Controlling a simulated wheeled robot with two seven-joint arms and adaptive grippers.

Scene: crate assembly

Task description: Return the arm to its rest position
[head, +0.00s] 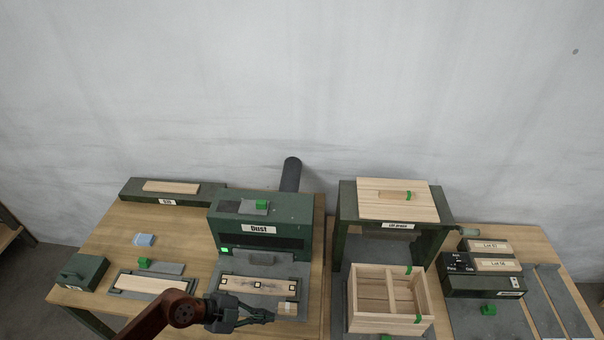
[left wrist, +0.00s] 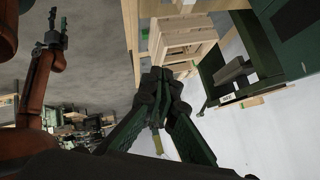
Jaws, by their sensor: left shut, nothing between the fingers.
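My left gripper (head: 268,316) is low in the head view, in front of the Dust station. It is shut and empty, and my reddish-brown arm comes in from the lower left. In the left wrist view its dark green fingers (left wrist: 160,82) meet at the tips with nothing between them. The wooden crate (left wrist: 182,45) shows behind the fingertips there. In the head view the crate (head: 377,329) stands open and upright at the right, apart from the gripper. My right gripper (left wrist: 57,30) is small at the upper left of the left wrist view; its jaws are too small to judge.
The Dust station (head: 260,209) holds a wooden slat (head: 240,286) on its front plate, close to the gripper. A lid press (head: 343,208) carries a wooden lid (head: 385,190). A green box (head: 80,271) stands at the left.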

